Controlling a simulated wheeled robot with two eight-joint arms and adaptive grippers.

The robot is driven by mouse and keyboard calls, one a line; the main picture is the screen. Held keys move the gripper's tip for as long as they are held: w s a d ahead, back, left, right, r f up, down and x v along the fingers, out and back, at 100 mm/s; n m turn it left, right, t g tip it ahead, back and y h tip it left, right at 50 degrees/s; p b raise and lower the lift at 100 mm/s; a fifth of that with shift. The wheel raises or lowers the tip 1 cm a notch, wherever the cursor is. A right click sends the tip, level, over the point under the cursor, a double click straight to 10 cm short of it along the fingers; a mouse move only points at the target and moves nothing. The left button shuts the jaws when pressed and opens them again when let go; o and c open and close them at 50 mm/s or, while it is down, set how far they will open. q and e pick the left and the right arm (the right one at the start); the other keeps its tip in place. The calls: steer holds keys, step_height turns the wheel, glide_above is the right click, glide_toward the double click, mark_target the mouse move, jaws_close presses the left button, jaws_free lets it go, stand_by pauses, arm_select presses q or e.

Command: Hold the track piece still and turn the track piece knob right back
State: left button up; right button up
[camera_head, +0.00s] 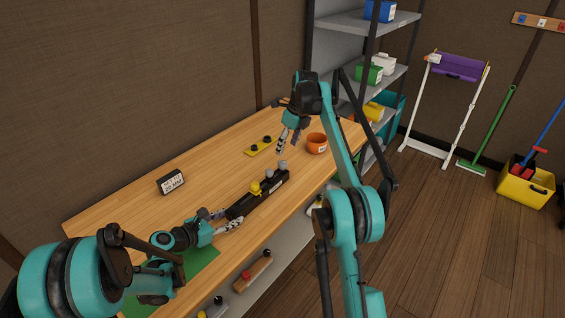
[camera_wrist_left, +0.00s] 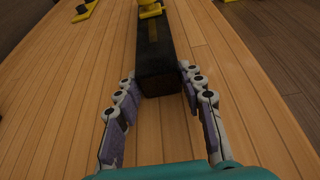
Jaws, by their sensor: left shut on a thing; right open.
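The track piece (camera_head: 243,206) is a long black bar lying on the wooden table. A yellow knob (camera_head: 255,188) stands on it, and grey parts (camera_head: 282,165) show at its far end. In the left wrist view the bar (camera_wrist_left: 163,68) runs away from me, with the yellow knob (camera_wrist_left: 150,8) cut by the top edge. My left gripper (camera_head: 226,219) is shut on the near end of the bar; its fingers (camera_wrist_left: 160,92) lie on both sides of it. My right gripper (camera_head: 288,146) is open and empty above the table, beyond the bar's far end.
An orange bowl (camera_head: 317,144) stands right of my right gripper. A yellow plate with black knobs (camera_head: 259,147) lies further back. A small black sign (camera_head: 171,182) stands at the left. A green mat (camera_head: 200,262) lies at the near end. The table between sign and bar is clear.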

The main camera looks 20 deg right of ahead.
mark_target(282, 162)
steer(key=x, duration=0.9)
steer(key=shift+w+a+f, duration=0.1)
steer(key=shift+f, duration=0.15)
